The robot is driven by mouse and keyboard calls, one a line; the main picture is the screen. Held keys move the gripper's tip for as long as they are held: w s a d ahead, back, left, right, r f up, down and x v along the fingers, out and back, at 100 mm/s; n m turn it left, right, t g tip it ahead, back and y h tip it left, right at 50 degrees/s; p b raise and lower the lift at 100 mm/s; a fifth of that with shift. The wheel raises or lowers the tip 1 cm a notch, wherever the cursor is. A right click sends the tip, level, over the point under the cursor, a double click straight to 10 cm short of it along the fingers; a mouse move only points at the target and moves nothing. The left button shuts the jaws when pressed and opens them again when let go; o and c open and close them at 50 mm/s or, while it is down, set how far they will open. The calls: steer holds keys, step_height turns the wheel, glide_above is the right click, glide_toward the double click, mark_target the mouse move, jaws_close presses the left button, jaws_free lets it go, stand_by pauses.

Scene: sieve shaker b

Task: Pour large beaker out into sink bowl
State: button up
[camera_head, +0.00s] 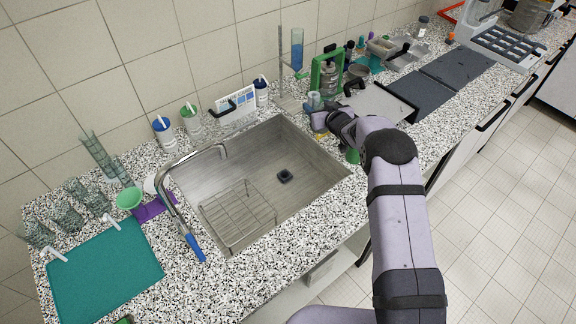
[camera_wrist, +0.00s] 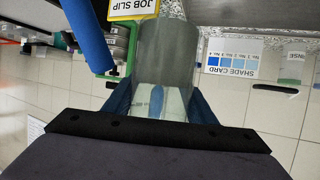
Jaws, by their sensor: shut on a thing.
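My gripper (camera_head: 322,118) is at the back right of the sink, above the counter just beyond the sink's right edge. In the wrist view its fingers (camera_wrist: 160,103) are shut on the sides of a clear grey-tinted large beaker (camera_wrist: 167,48). Bluish and whitish patches show through the lower glass; I cannot tell whether they are contents. In the head view the beaker is small and mostly hidden by the gripper. The steel sink bowl (camera_head: 258,150) lies to the left of the gripper, with a dark drain in its floor.
A wire rack (camera_head: 238,212) fills the sink's front left. The curved faucet (camera_head: 172,190) arches over its left edge. A green frame (camera_head: 327,72), a blue cylinder (camera_head: 297,50) and a grey plate (camera_head: 380,104) crowd near my gripper. The sink's right half is clear.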

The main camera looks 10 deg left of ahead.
steer(key=b, duration=0.2)
steer(key=f+b, duration=0.1)
steer(key=b, duration=0.2)
steer(key=shift+s+a+f+n+t+b, duration=0.1)
steer(key=shift+s+a+n+t+b, duration=0.05)
steer(key=shift+n+t+b, duration=0.2)
steer(key=n+b, duration=0.1)
steer(key=b, duration=0.3)
steer(key=shift+s+a+f, duration=0.1)
steer(key=shift+a+f, duration=0.05)
steer(key=shift+f, duration=0.05)
steer(key=shift+n+t+h, duration=0.5)
steer(key=shift+n+t, duration=0.05)
steer(key=f+b, duration=0.2)
steer(key=b, duration=0.1)
steer(key=f+b, duration=0.2)
steer(key=b, duration=0.2)
steer(key=f+b, duration=0.2)
steer(key=b, duration=0.2)
steer(key=shift+s+a+f, duration=0.1)
steer(key=shift+s+a, duration=0.15)
steer(key=n+b, duration=0.1)
steer(key=a+f+n+t+b, duration=0.1)
steer(key=b, duration=0.1)
steer(key=s+n+t+b, duration=0.1)
steer(key=b, duration=0.1)
steer(key=shift+s+a+f+n+h, duration=0.1)
steer(key=shift+a+f+n+h, duration=0.1)
steer(key=shift+a+n+h, duration=0.15)
